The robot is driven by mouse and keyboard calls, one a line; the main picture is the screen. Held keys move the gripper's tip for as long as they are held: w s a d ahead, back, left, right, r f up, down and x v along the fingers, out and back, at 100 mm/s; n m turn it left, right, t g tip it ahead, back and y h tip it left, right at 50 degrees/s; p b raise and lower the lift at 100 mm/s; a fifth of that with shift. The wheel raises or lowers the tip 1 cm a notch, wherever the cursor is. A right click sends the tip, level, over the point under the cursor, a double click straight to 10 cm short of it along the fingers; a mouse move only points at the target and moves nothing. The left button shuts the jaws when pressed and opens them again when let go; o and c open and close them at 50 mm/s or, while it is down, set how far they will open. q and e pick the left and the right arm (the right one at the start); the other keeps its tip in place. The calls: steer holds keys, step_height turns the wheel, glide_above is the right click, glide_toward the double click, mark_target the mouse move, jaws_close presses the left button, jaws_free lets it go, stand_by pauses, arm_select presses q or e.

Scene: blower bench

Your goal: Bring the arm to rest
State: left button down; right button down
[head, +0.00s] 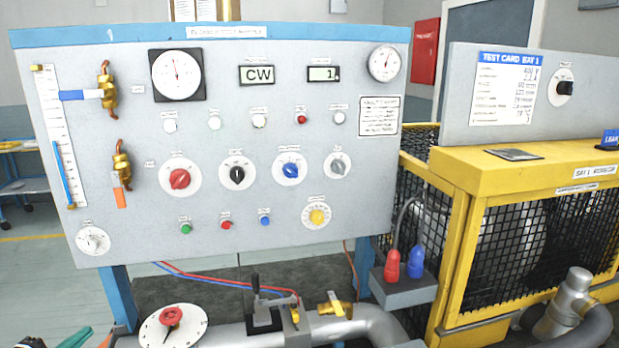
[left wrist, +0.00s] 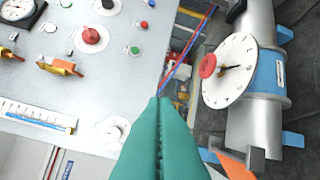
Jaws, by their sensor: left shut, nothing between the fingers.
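My left gripper shows in the left wrist view as two long teal fingers (left wrist: 160,102) pressed together with nothing between them. They are in front of the lower part of the grey control panel (left wrist: 60,85), beside a white dial with a red knob (left wrist: 229,70) on a pipe. In the head view only a bit of the left gripper (head: 80,337) shows at the bottom left corner, below the panel (head: 130,230) and left of the red-knob dial (head: 172,328). The rest of the left arm is out of frame. My right gripper is in neither view.
A grey pipe with a brass valve (head: 335,306) and a black lever (head: 256,290) runs below the panel. A yellow mesh cage (head: 450,215) stands at the right. Red and blue plugs (head: 392,264) stand on a grey box. An orange handle (left wrist: 236,164) is close to the fingers.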

arm_select(q)
steer(key=s+d+f+n+g+y, duration=0.3)
steer(key=s+d+f+n, duration=0.15)
steer(key=f, duration=0.25)
steer(key=s+d+f+n+g+y, duration=0.2)
steer(key=s+d+f+n+y, duration=0.1)
steer(key=s+d+f+n, duration=0.25)
steer(key=s+d+f+n+g+h, duration=0.1)
steer(key=s+d+f+n+g, duration=0.2)
steer(key=s+d, duration=0.4)
steer(key=s+d+f+n+g+h, duration=0.1)
steer(key=s+d+f+n+g, duration=0.15)
steer(key=s+d+g, duration=0.5)
step_height(320, 180, down, 25)
steer(key=s+a, duration=0.2)
steer(key=s+a+f, duration=0.3)
steer(key=s+f, duration=1.3)
steer(key=s, duration=0.1)
steer(key=shift+f+y, duration=0.3)
steer(key=shift+f, duration=0.1)
steer(key=shift+g, duration=0.25)
stand_by(1.4)
